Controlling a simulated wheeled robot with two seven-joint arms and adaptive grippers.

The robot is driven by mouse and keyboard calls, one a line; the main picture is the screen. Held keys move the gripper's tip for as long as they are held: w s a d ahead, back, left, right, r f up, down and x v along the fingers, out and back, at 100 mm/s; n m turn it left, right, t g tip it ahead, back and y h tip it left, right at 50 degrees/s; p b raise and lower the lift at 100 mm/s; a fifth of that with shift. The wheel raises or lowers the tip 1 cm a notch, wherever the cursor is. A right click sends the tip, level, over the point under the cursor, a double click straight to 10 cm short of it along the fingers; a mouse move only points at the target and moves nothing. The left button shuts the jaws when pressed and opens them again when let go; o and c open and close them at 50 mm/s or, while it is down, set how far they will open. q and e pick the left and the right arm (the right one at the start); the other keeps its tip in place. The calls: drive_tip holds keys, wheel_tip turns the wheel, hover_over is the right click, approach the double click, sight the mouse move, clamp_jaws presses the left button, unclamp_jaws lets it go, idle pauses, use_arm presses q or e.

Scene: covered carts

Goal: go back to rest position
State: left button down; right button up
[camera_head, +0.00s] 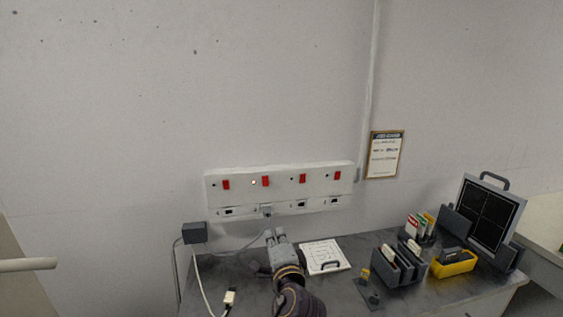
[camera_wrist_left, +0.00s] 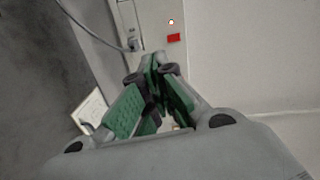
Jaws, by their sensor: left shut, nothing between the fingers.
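My left gripper (camera_head: 274,237) points up and away from me in front of the wall, just below a white socket panel (camera_head: 280,188). In the left wrist view its green-padded fingers (camera_wrist_left: 152,68) are closed together at the tips, with nothing between them. The panel has several red switches, and a small light glows beside the second one from the left; a red switch (camera_wrist_left: 174,37) and a lit dot also show in the left wrist view. A plug or cable end (camera_wrist_left: 132,44) sits in the panel left of my fingertips. My right gripper is not in view.
A grey worktop (camera_head: 345,290) carries a white board (camera_head: 325,257), dark card holders (camera_head: 399,267), a yellow bin (camera_head: 454,263) and a framed dark panel (camera_head: 489,212). A black adapter (camera_head: 195,233) and a loose white connector (camera_head: 230,297) are at left. A framed notice (camera_head: 384,155) hangs on the wall.

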use_arm(q)
drive_tip(key=s+a+f+n+g+h, duration=0.1)
drive_tip(key=s+a+f+n+g, duration=0.2)
drive_tip(key=s+a+f, duration=0.35)
drive_tip(key=s+a+f+n+g, duration=0.3)
drive_tip(key=a+f+g, duration=0.1)
drive_tip(key=f, duration=0.6)
drive_tip(key=s+a+f+n+g+h, duration=0.1)
drive_tip(key=s+a+f+n+g, duration=0.2)
drive_tip(key=s+a+f, duration=0.4)
drive_tip(key=s+a+f+n+g+h, duration=0.25)
drive_tip(key=s+f, duration=0.25)
drive_tip(key=s, duration=0.5)
wheel_tip(320, 180, down, 34)
drive_tip(key=s+g, duration=0.2)
drive_tip(key=s, duration=0.1)
drive_tip(key=s+a+f, duration=0.2)
drive_tip(key=s+f, duration=0.7)
drive_tip(key=s, duration=0.2)
drive_tip(key=s+a+f+g, duration=0.1)
drive_tip(key=s+a+f, duration=0.1)
drive_tip(key=s+f, duration=0.8)
drive_tip(key=shift+s+a+y, duration=0.35)
drive_tip(key=shift+s+y, duration=0.1)
